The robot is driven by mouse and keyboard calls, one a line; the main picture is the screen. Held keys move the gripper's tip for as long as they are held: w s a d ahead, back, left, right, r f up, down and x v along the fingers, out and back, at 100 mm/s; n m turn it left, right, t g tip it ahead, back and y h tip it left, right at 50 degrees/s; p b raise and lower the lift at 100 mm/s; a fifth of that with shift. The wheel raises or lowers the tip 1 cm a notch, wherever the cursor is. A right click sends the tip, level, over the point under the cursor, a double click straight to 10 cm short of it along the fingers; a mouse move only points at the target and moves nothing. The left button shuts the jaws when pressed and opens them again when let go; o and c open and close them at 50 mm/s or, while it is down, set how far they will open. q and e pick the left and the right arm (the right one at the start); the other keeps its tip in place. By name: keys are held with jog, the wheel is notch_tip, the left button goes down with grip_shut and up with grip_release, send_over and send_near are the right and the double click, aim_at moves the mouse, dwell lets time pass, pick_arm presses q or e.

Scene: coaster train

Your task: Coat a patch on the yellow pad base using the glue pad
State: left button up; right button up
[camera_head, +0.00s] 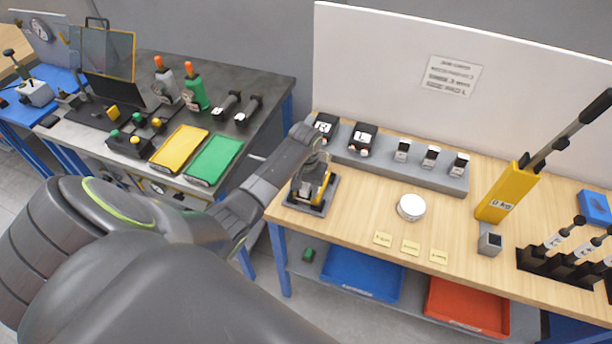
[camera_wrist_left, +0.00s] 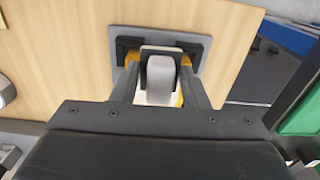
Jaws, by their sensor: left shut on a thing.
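My left gripper (camera_head: 318,182) is over the left end of the wooden table, above a small grey fixture plate (camera_head: 296,206). In the left wrist view, the gripper (camera_wrist_left: 160,88) is shut on a pale grey, rounded block with black sides (camera_wrist_left: 159,76), which may be the glue pad. Yellow parts, seemingly the yellow pad base (camera_head: 327,188), lie beneath and beside the block between black holders on the plate; the yellow also shows in the left wrist view (camera_wrist_left: 132,57). The block hides most of it, and I cannot tell whether they touch. My right gripper is not in view.
A white round container (camera_head: 411,208) stands right of the fixture, behind several yellow labels. A grey rack (camera_head: 385,165) with black blocks and small parts runs along the back. A yellow tool (camera_head: 506,193) stands at right. The wood between fixture and container is clear.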

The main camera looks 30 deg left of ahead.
aim_at(306, 186)
pick_arm(q)
jog(key=shift+r, duration=2.95)
jog(key=shift+r, duration=0.1)
jog(key=shift+r, duration=1.4)
